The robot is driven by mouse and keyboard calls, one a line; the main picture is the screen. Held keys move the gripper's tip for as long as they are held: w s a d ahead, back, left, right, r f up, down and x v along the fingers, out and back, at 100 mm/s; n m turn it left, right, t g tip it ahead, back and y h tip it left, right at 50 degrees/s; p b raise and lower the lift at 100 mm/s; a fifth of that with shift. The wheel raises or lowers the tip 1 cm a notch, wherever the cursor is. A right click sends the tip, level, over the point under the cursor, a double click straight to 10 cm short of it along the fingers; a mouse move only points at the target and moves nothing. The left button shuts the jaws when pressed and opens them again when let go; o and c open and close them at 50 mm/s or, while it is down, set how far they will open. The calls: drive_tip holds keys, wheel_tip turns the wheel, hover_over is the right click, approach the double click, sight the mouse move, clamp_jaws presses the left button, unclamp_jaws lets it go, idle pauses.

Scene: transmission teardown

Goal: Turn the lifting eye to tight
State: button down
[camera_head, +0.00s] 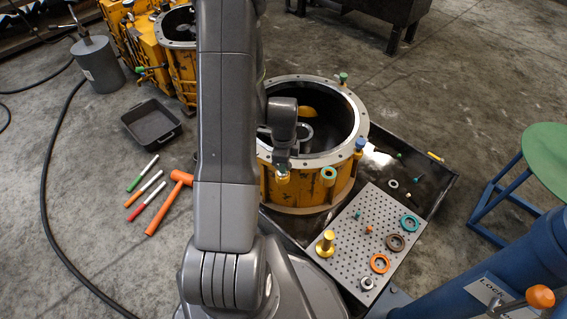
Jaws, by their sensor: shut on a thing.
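The yellow transmission housing (318,193) stands upright with its round grey flange facing up and its dark bore open. My gripper (283,168) points down at the front left of the flange rim. It is shut on a small yellow piece (283,179), which seems to be the lifting eye. The jaws hide most of this piece, so its thread and seating cannot be seen.
A perforated plate (345,230) with rings and a yellow knob (326,243) lies at the front right, on a dark tray (438,190). An orange mallet (168,203), markers and a black bin (151,123) lie on the left floor. A green-topped stool (545,150) stands right.

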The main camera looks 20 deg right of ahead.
drive_tip(key=shift+m, duration=0.5)
drive_tip(key=c, duration=1.4)
unclamp_jaws()
drive_tip(key=shift+c, duration=0.2)
drive_tip(key=shift+r, duration=0.1)
wheel_tip(320, 180, up, 14)
drive_tip(key=p, duration=0.4)
drive_tip(key=shift+f, duration=0.3)
wheel_tip(320, 180, down, 14)
drive_tip(key=b, duration=0.4)
drive_tip(key=shift+r, duration=0.15)
